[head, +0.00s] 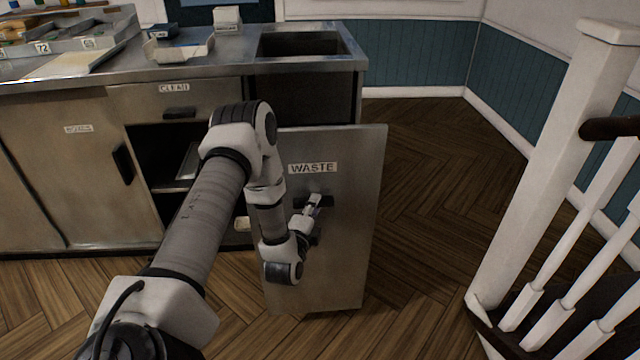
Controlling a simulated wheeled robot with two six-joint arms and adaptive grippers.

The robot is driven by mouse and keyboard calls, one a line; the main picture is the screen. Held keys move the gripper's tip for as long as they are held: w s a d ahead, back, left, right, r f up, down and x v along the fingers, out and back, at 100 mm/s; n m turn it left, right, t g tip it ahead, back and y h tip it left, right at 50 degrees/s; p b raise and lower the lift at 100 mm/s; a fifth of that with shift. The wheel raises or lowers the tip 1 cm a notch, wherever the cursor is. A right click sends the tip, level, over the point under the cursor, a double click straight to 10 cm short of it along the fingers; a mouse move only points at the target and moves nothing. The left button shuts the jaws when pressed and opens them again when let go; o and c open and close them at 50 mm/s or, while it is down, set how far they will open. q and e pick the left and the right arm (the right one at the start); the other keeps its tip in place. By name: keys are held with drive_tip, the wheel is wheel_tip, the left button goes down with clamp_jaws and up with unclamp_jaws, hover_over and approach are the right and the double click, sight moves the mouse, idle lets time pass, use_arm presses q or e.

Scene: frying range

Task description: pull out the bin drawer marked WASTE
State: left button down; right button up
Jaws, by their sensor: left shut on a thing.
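The bin drawer marked WASTE (345,235) is a tall grey metal front at the right end of the counter. Its front stands out from the counter's face, so the drawer is at least partly pulled out. Its dark handle (327,201) sits below the WASTE label (313,168). My left gripper (313,203) is at this handle and shut on it. My left arm hides the left edge of the drawer front and part of the handle. My right gripper is not in view.
The metal counter (220,62) has a square opening (300,44) above the drawer. A CLEAN drawer (178,100) and an open shelf are to the left. A white stair railing (545,170) stands at the right. Wooden floor (430,160) is clear between railing and drawer.

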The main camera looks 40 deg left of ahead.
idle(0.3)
use_arm(q)
drive_tip(key=c, duration=1)
unclamp_jaws()
drive_tip(key=v, duration=0.7)
drive_tip(key=shift+s+d, duration=0.15)
drive_tip(key=shift+s, duration=0.05)
